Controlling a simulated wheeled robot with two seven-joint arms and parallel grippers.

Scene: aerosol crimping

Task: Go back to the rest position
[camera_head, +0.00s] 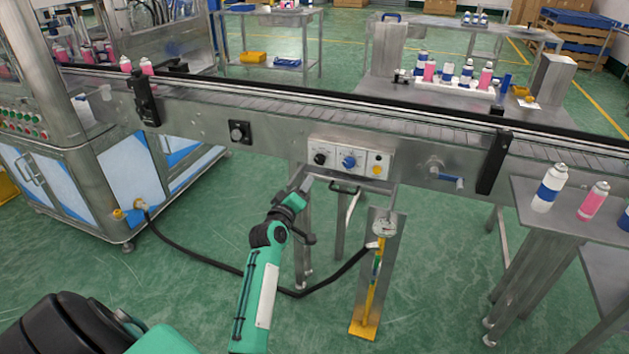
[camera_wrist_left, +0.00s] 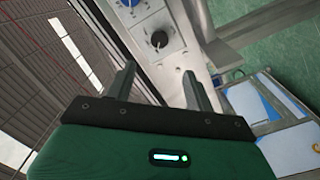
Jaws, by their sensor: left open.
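My left gripper (camera_head: 305,184) is in front of the conveyor, just below the control panel (camera_head: 350,160) with its black, blue and yellow knobs. In the left wrist view the two fingers of my left gripper (camera_wrist_left: 158,88) stand apart with nothing between them. The panel's black knob (camera_wrist_left: 159,39) and blue knob (camera_wrist_left: 130,3) show beyond the fingertips, apart from them. My right gripper is not in view.
The conveyor (camera_head: 255,112) runs across the view. A gauge stand (camera_head: 375,275) with a black hose stands right of my arm. A side table (camera_head: 530,200) at right holds a blue-and-white can (camera_head: 549,188) and a pink can (camera_head: 593,201).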

